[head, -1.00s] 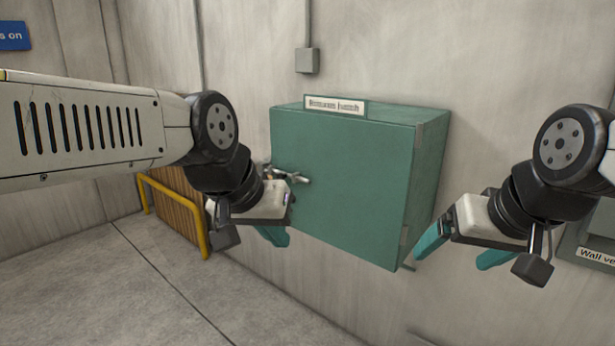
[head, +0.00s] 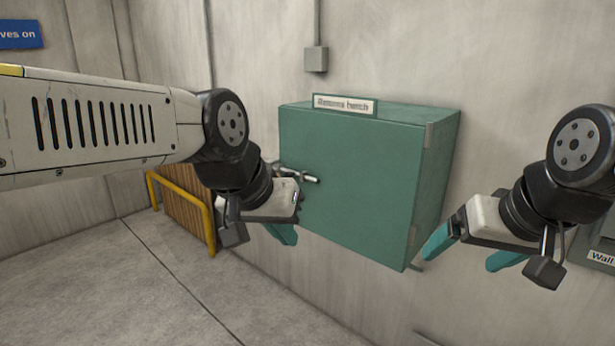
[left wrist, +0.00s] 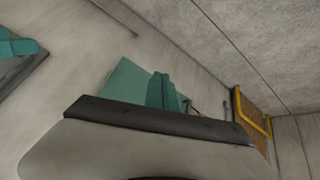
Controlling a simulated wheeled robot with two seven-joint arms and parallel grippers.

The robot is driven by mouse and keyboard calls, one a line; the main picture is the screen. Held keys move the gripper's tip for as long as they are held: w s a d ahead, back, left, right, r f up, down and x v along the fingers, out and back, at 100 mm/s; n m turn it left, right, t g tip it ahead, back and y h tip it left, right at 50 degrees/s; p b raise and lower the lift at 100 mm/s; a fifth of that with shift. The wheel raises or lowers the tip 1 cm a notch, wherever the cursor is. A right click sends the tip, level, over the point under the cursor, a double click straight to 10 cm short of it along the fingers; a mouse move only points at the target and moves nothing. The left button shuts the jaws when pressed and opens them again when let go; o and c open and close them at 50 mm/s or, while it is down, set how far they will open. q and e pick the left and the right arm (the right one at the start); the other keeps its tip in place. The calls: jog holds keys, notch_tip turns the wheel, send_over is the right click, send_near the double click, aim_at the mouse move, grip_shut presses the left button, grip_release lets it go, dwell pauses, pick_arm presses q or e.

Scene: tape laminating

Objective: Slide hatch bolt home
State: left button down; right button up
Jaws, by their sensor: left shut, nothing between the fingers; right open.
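The green hatch (head: 350,185) is a box on the wall in the middle of the head view, with its door closed flat. The silver bolt (head: 300,174) is on the left part of its front; its left end is hidden behind my left wrist. My left gripper (head: 283,235) is shut and empty, just below and left of the bolt, in front of the hatch's lower left edge. In the left wrist view its teal fingers (left wrist: 160,92) show against the green hatch (left wrist: 125,80). My right gripper (head: 470,252) is open and empty, right of the hatch.
A yellow rail (head: 212,225) with brown slats stands left of the hatch. A grey junction box (head: 316,59) with conduit is above it. A grey wall unit (head: 603,230) is at the right edge. The floor at lower left is clear.

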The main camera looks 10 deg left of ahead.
pick_arm(q)
jog(key=c, duration=2.2)
grip_release()
